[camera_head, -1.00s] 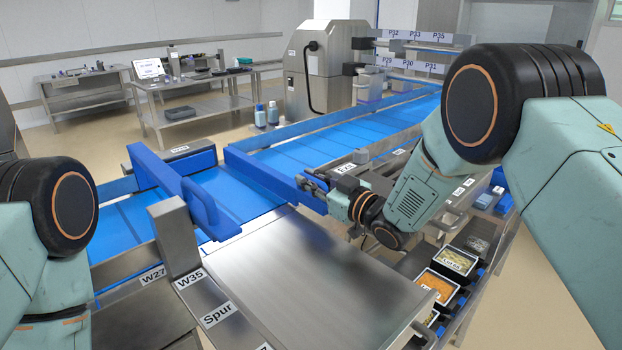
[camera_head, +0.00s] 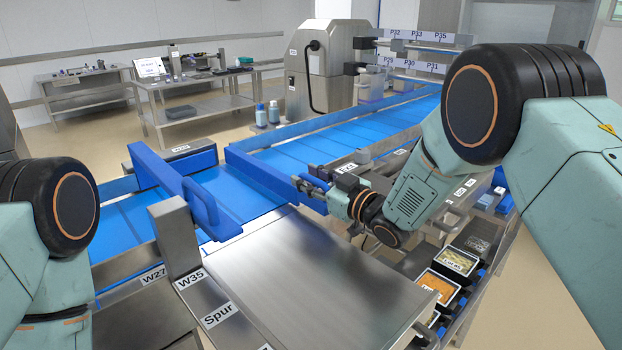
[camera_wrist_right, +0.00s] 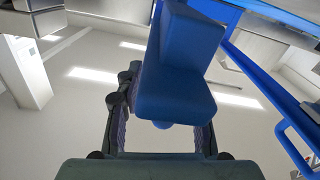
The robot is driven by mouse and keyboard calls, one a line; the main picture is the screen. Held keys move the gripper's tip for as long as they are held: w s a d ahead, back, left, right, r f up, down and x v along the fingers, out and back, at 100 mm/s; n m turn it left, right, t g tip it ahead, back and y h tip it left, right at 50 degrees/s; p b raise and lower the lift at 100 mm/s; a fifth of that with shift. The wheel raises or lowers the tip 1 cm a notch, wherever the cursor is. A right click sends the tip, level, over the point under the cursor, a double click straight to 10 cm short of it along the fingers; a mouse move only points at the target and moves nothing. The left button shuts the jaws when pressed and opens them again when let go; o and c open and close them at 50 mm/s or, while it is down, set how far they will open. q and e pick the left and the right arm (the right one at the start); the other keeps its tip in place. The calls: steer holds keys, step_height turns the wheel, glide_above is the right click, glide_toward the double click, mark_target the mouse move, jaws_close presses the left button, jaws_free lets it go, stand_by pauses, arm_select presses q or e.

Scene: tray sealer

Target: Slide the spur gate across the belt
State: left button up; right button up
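The blue spur gate (camera_head: 270,178) is a long bar lying at an angle across the blue belt, at the mouth of the steel spur table. My right gripper (camera_head: 310,186) is at the bar's near right end in the head view. In the right wrist view the blue end block (camera_wrist_right: 178,90) fills the space in front of my right gripper (camera_wrist_right: 163,120). The fingers stand wide apart, one on each side, and the block hides part of the right finger. Firm contact cannot be made out. My left gripper is out of view; only its arm shows at the left.
A second blue bar gate (camera_head: 178,188) stands to the left over the belt (camera_head: 240,200). A steel post (camera_head: 176,235) and the steel spur table (camera_head: 300,275) are in front. Food trays (camera_head: 437,287) sit at the lower right. A steel machine (camera_head: 325,70) stands behind.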

steer(key=shift+s+d+f, duration=0.15)
steer(key=shift+s+d, duration=0.1)
steer(key=v, duration=0.9)
steer(key=shift+s+d, duration=0.1)
steer(key=shift+s, duration=0.05)
steer(key=shift+v, duration=1)
